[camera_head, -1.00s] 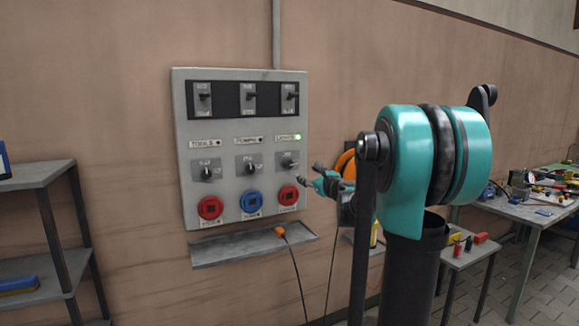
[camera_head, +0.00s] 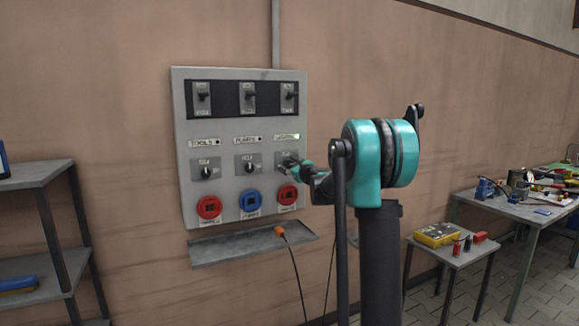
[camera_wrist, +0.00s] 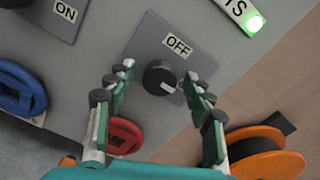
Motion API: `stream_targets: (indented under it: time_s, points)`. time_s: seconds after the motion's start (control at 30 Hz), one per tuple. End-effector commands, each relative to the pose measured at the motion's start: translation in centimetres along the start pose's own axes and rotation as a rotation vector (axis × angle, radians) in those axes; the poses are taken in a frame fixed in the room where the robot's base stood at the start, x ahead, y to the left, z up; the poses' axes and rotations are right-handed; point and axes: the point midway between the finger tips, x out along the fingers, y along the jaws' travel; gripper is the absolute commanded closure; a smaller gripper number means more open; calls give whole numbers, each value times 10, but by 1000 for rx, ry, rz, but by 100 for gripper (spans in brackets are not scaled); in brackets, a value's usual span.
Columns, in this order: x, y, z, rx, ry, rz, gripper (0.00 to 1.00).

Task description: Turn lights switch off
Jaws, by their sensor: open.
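The lights switch (camera_wrist: 160,78) is a black round knob on a grey plate with an OFF label above it in the wrist view. A white mark on the knob points to the lower right. A green lamp (camera_wrist: 255,23) beside the lights label is lit; it also shows in the head view (camera_head: 296,136). My gripper (camera_wrist: 165,88) is open, its green fingers on either side of the knob. I cannot tell whether they touch it. In the head view my gripper (camera_head: 286,163) is at the panel's right column and hides the lights knob.
The grey panel (camera_head: 228,126) also bears two other knobs, breakers, and red and blue sockets. A shelf tray (camera_head: 250,247) with an orange plug sits below. An orange reel (camera_wrist: 265,152) is right of the switch. A rack stands left, cluttered tables right.

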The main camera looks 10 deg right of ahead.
Motion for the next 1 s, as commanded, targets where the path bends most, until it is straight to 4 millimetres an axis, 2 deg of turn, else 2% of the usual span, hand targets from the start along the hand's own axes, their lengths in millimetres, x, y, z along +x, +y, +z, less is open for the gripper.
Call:
stream_targets:
  time_s: [0.27, 0.67, 1.0]
  points:
    - [1, 0, 0, 0, 0, 0, 49]
    - [1, 0, 0, 0, 0, 0, 97]
    - [0, 0, 0, -54, 0, 1, 98]
